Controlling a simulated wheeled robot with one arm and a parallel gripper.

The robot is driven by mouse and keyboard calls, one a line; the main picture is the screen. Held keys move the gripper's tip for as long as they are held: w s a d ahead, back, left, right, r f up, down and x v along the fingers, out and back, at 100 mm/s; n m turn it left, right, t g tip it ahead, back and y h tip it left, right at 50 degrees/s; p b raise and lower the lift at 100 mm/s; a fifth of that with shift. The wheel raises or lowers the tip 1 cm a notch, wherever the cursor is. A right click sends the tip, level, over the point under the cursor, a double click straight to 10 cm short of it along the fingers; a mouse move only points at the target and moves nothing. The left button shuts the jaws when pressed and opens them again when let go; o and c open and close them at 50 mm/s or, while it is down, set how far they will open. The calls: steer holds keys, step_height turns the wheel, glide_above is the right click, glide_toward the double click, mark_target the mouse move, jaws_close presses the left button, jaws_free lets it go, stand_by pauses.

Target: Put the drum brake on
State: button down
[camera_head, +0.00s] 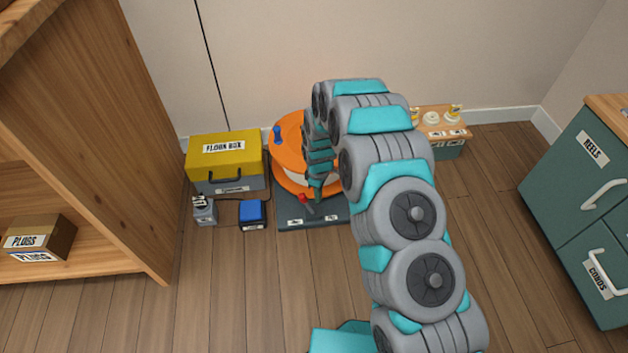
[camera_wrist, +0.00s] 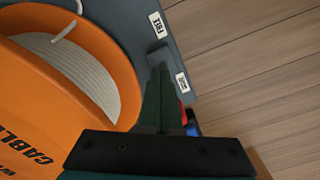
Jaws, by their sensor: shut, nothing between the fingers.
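The orange cable drum (camera_head: 288,133) stands on a dark base plate (camera_head: 290,224) by the wall. The brake lever has a red knob (camera_head: 303,198) and sits at the front of the plate, nearer the left label (camera_head: 295,221) than the right label (camera_head: 331,217). In the wrist view the red knob (camera_wrist: 184,113) shows partly behind the fingers, beside a label too small to read (camera_wrist: 182,83). The FREE label (camera_wrist: 158,24) is farther up. My gripper (camera_head: 318,197) is shut and empty, pointing down just right of the knob; whether it touches the lever is unclear.
A yellow floor box (camera_head: 225,148), a small grey box (camera_head: 204,211) and a blue box (camera_head: 251,212) stand left of the drum. A low bench (camera_head: 445,128) is at right, partly behind my arm.

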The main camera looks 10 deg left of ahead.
step_height(320, 180, up, 7)
steer(key=d, duration=0.1)
steer(key=shift+w+d+p, duration=0.15)
steer(key=shift+d+p, duration=0.05)
steer(key=shift+p, duration=0.15)
stand_by(0.6)
steer(key=s+d+r+m+p, duration=0.1)
steer(key=s+d+r+m, duration=0.3)
steer(key=r, duration=0.5)
steer(key=s+d+r+m+p, duration=0.1)
steer(key=s+d+r, duration=0.4)
steer(key=s+r, duration=0.3)
steer(key=s+d+r+m+p, duration=0.1)
steer(key=s+d+r+m, duration=0.3)
steer(key=r, duration=0.6)
steer(key=s+d+r+m, duration=0.2)
steer(key=s+r, duration=0.1)
steer(key=s, duration=0.5)
steer(key=s+d+r+m+g+p, duration=0.1)
steer(key=s+d+r+m, duration=0.1)
steer(key=s, duration=0.6)
steer(key=s+d+r+m+p, duration=0.1)
steer(key=s+d+r, duration=0.3)
steer(key=s, duration=0.4)
steer(key=shift+r+m+g, duration=0.25)
steer(key=shift+m+g, duration=0.15)
steer(key=shift+m, duration=0.2)
